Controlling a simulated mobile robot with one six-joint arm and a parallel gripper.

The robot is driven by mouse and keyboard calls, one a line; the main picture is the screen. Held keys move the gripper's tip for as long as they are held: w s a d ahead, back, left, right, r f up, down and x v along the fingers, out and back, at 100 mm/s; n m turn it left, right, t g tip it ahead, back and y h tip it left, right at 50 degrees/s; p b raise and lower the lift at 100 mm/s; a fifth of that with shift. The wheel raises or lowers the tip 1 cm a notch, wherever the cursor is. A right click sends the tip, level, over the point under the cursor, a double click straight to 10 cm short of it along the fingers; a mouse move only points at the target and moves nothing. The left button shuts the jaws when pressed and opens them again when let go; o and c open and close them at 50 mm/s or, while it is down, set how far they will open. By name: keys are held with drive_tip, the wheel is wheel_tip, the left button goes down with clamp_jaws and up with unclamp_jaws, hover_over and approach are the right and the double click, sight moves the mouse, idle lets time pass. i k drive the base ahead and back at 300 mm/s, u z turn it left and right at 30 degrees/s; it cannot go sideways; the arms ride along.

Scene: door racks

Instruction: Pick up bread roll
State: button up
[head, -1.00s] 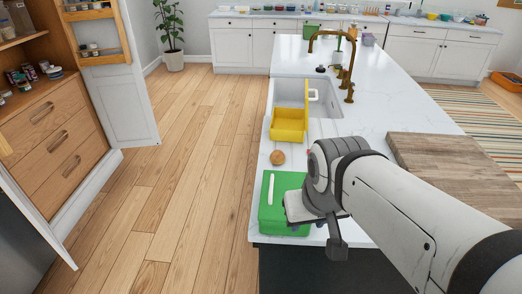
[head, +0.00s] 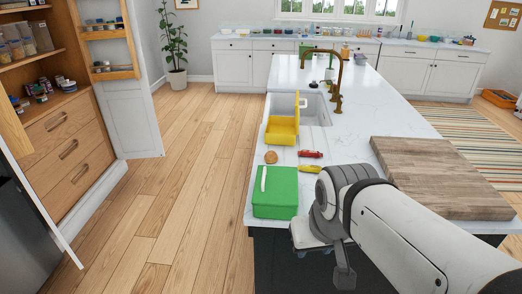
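The bread roll (head: 271,157) is a small round brown thing on the white island counter, near its left edge. It lies between the green box and the yellow box, in full view. My gripper (head: 325,262) is at the front end of the counter, lower and to the right of the roll, apart from it. The gripper is seen from behind and above, and its fingertips are not clear, so I cannot tell whether it is open. I see nothing held in it.
A green box (head: 275,204) with a white handle stands just nearer than the roll. A yellow open box (head: 281,132) stands beyond it, by the sink (head: 316,108). A red item (head: 310,154) and a yellow item (head: 310,169) lie right. A wooden board (head: 440,180) lies farther right.

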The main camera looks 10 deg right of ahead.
sight(271, 156)
drive_tip(key=z, duration=0.1)
drive_tip(key=i, duration=0.9)
drive_tip(key=u, duration=0.05)
